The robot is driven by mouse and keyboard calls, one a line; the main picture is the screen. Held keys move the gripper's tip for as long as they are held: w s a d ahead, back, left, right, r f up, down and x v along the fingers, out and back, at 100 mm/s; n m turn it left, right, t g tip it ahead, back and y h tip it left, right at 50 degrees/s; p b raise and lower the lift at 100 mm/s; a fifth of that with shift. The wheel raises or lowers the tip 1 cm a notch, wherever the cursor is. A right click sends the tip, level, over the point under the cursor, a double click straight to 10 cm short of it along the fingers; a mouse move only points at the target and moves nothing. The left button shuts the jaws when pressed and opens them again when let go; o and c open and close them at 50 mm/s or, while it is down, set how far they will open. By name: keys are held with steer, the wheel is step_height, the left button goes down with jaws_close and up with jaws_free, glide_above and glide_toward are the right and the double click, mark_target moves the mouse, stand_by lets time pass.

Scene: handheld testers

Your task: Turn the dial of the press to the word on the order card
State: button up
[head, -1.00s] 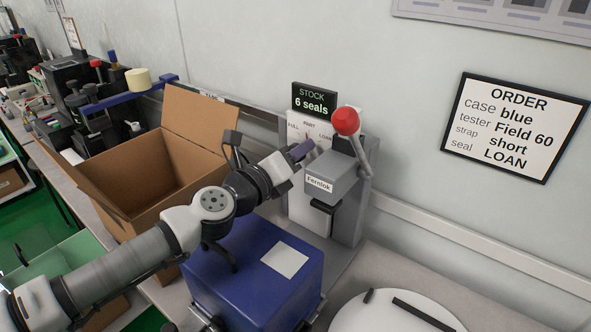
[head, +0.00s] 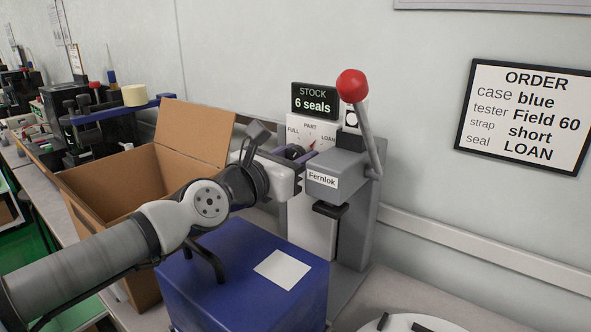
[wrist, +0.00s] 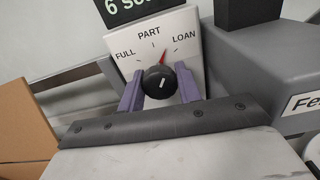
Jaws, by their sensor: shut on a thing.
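The press (head: 340,190), labelled Fernlok, stands against the wall with a white dial plate marked FULL, PART and LOAN. Its round black dial (wrist: 158,81) has a red pointer (wrist: 163,58) that leans right of upright, between the PART and LOAN marks. My gripper (wrist: 160,72) has its purple fingers on either side of the dial, shut on it. In the head view my gripper (head: 299,154) partly covers the dial. The order card (head: 524,117) on the wall reads case blue, tester Field 60, strap short, seal LOAN.
A red-knobbed lever (head: 351,85) rises at the press's right. A sign (head: 314,101) above the dial reads STOCK 6 seals. A blue case (head: 225,290) with a blank white label stands below my arm. An open cardboard box (head: 85,200) is at left. A white disc (head: 400,322) is at lower right.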

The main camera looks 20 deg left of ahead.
steer(key=shift+r+m+b, duration=0.1)
steer(key=shift+m+b, duration=0.25)
steer(key=shift+m, duration=0.15)
steer(key=o, duration=1)
